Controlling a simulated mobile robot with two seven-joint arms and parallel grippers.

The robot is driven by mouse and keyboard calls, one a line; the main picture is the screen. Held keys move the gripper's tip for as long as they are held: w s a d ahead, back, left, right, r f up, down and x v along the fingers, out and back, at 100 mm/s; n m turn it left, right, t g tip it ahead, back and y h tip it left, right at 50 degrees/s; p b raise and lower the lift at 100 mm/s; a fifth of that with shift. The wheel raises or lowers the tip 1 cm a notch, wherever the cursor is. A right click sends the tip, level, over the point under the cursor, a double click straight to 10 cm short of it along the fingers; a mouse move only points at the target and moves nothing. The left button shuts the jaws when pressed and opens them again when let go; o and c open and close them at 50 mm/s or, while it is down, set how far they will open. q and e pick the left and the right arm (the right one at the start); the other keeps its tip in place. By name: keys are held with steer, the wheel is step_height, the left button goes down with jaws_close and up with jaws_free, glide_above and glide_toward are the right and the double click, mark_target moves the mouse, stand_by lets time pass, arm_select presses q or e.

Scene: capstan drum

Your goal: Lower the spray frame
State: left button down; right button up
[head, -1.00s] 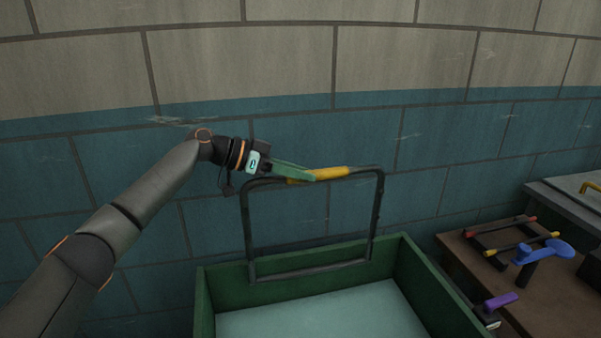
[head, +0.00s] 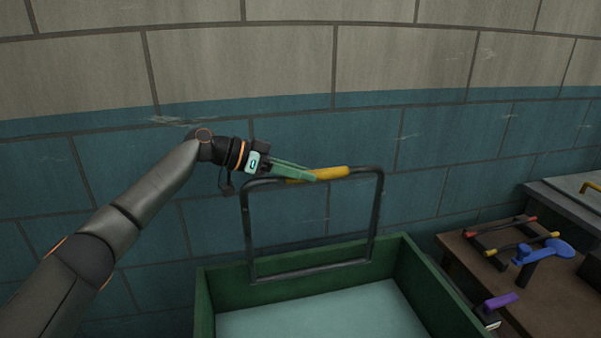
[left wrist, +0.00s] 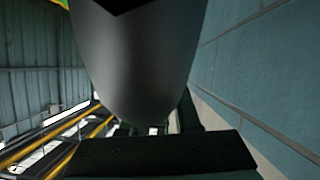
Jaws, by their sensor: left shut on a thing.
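The spray frame (head: 376,222) is a dark rectangular frame standing upright at the back of a green box in the head view. Its top bar carries a yellow grip (head: 333,173). My left gripper (head: 312,177) is shut on the left part of the yellow grip. Its green fingers hide part of the top bar. The left wrist view is mostly filled by a dark grey rounded shape, and the frame cannot be made out there. My right gripper is not in view.
The green box (head: 222,286) has a pale floor (head: 320,315) and open space inside. At right, a brown bench (head: 545,300) holds a blue-handled part (head: 545,250), red and yellow bars and a purple handle (head: 501,300). A block wall stands close behind.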

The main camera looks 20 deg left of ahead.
arm_select(q)
steer(key=shift+s, duration=0.1)
steer(key=s+d+f+m+t+b, duration=0.1)
steer(key=s+d+f+m, duration=0.1)
steer(key=s+d, duration=0.3)
steer(key=s+d+f+m+t+y+b, duration=0.1)
steer(key=s+d+f, duration=0.3)
steer(key=s, duration=0.5)
steer(key=shift+s+d+f+m+y, duration=0.2)
steer(key=shift+s+d+m+y, duration=0.1)
steer(key=shift+s+d+m, duration=0.15)
steer(key=shift+w, duration=0.1)
steer(key=c, duration=0.6)
jaws_free()
